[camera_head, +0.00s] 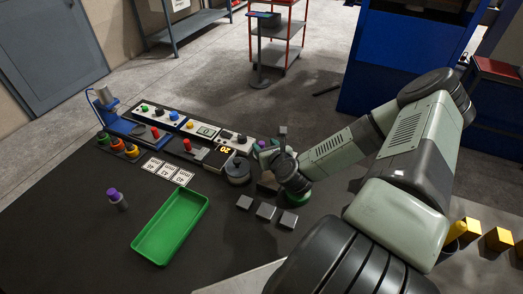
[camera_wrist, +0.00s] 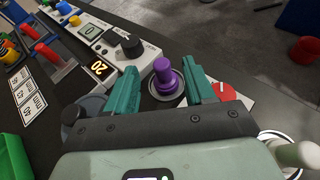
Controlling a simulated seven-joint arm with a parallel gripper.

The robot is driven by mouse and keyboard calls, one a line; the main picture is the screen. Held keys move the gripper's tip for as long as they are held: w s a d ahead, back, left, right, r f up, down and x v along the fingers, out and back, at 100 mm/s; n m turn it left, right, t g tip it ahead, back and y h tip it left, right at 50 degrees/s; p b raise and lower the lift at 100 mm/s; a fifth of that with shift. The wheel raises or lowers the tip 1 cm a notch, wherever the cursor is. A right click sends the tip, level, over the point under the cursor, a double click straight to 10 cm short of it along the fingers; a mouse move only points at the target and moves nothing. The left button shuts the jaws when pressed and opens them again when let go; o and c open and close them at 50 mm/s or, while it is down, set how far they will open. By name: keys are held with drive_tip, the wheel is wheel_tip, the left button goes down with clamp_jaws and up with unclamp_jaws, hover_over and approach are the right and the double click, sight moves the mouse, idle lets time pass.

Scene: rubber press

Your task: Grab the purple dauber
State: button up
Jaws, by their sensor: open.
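A purple knob-topped piece (camera_wrist: 165,76), which looks like the dauber, stands on a round light base in the wrist view. My gripper (camera_wrist: 163,72) is open, with its teal fingers on either side of the purple piece; no clear contact shows. In the head view my gripper (camera_head: 268,160) is at the right end of the row of devices, and the purple piece (camera_head: 262,144) is mostly hidden. Another purple-topped piece (camera_head: 114,197) with a grey lower part stands apart at the left of the dark table.
A green tray (camera_head: 171,228) lies in front. Grey blocks (camera_head: 265,211) sit near my gripper. A panel with a yellow "20" display (camera_head: 223,150) and a black knob (camera_wrist: 130,45) is close at left. A red-and-white piece (camera_wrist: 226,92) lies just right of the fingers.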

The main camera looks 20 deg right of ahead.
sight(262, 144)
drive_tip(key=x, duration=0.4)
drive_tip(key=shift+w+f, duration=0.25)
drive_tip(key=shift+f, duration=0.15)
clamp_jaws()
